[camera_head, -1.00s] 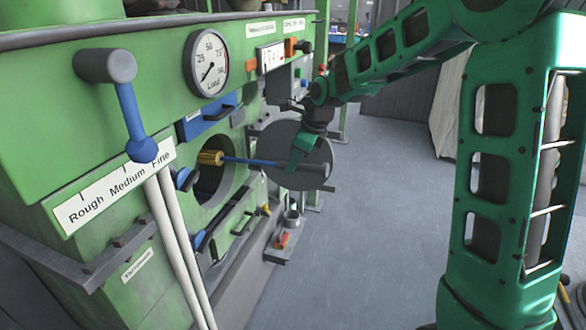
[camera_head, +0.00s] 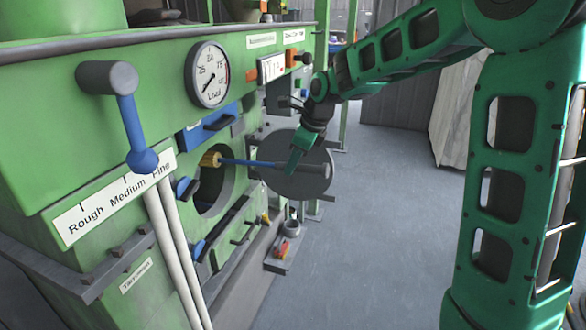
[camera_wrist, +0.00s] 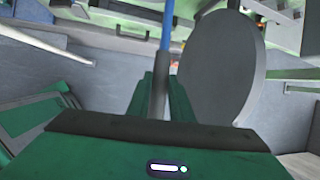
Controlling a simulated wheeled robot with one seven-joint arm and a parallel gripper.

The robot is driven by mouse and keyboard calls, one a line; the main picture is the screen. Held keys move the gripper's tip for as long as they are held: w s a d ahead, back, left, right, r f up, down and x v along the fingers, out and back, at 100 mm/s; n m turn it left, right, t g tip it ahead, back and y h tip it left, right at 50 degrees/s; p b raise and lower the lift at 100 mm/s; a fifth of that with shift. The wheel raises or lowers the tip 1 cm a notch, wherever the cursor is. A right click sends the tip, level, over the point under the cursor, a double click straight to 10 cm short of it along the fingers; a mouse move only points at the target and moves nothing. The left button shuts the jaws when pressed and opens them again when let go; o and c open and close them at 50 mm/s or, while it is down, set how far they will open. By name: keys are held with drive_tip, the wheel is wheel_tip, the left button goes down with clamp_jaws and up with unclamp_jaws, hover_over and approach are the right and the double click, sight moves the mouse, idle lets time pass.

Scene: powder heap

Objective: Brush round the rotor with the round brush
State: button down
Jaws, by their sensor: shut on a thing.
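The round brush has a yellow-brown head (camera_head: 210,160) and a long blue rod (camera_head: 245,163). Its head shows against the upper left of the round dark opening (camera_head: 213,192) in the green machine; I cannot tell how deep it sits. My gripper (camera_head: 293,166) is shut on the brush's handle, to the right of the opening and in front of the grey round door. In the wrist view the gripper's fingers (camera_wrist: 161,98) close round the grey handle, and the blue rod runs up out of the picture. The rotor is not discernible inside the dark opening.
The grey round door (camera_head: 312,180) stands open close beside my gripper. A blue lever (camera_head: 140,135) and pale pipes (camera_head: 175,255) are at the near left. A low shelf (camera_head: 282,262) with small items sits below the door. The floor (camera_head: 370,240) to the right is clear.

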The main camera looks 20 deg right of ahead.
idle(0.3)
drive_tip(key=s+f, duration=0.3)
drive_tip(key=s, duration=0.3)
drive_tip(key=shift+s+a, duration=0.25)
drive_tip(key=shift+a, duration=0.15)
idle(0.4)
drive_tip(key=s+d, duration=0.8)
drive_tip(key=d, duration=0.3)
drive_tip(key=s+d, duration=0.8)
drive_tip(key=d, duration=0.2)
drive_tip(key=shift+d, duration=0.4)
idle(0.6)
drive_tip(key=shift+w, duration=0.1)
idle(0.4)
